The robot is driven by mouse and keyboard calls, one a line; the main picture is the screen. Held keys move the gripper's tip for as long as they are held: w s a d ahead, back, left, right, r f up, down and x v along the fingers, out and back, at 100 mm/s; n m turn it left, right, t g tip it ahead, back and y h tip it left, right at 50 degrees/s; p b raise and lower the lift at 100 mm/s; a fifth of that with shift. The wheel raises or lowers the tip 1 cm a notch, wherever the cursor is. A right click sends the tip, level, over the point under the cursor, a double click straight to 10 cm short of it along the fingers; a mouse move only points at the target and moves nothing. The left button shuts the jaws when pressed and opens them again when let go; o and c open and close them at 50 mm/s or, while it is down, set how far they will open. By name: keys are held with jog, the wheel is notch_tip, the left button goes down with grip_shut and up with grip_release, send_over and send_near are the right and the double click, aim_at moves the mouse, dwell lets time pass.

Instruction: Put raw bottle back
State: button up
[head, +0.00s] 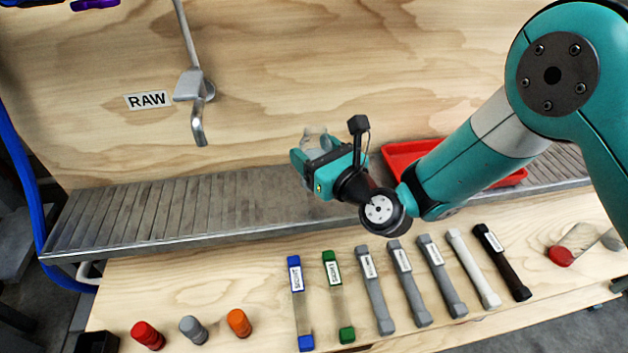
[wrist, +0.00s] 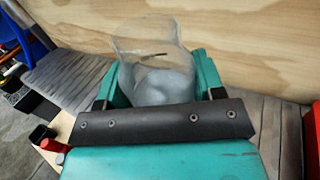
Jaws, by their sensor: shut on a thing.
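My gripper (head: 316,166) is over the grey slatted drain shelf, right of the tap. It is shut on a clear bottle (wrist: 155,70), which shows between the fingers of my gripper (wrist: 160,88) in the wrist view. The bottle looks see-through, with a whitish lower part. In the head view only a bit of the bottle (head: 314,136) shows behind the gripper. A label reading RAW (head: 148,100) is on the plywood wall, left of the metal tap (head: 197,110). I cannot tell whether the bottle touches the shelf.
A red tray (head: 402,152) sits on the drain shelf (head: 140,215), partly behind my arm. Several labelled filter tubes (head: 408,285) lie on the wooden bench in front. Red, grey and orange caps (head: 193,329) stand at front left. The shelf under the tap is clear.

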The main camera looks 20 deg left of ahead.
notch_tip(320, 180, down, 5)
jog(key=shift+r+b, duration=0.1)
jog(key=shift+b, duration=1)
jog(key=o, duration=1.3)
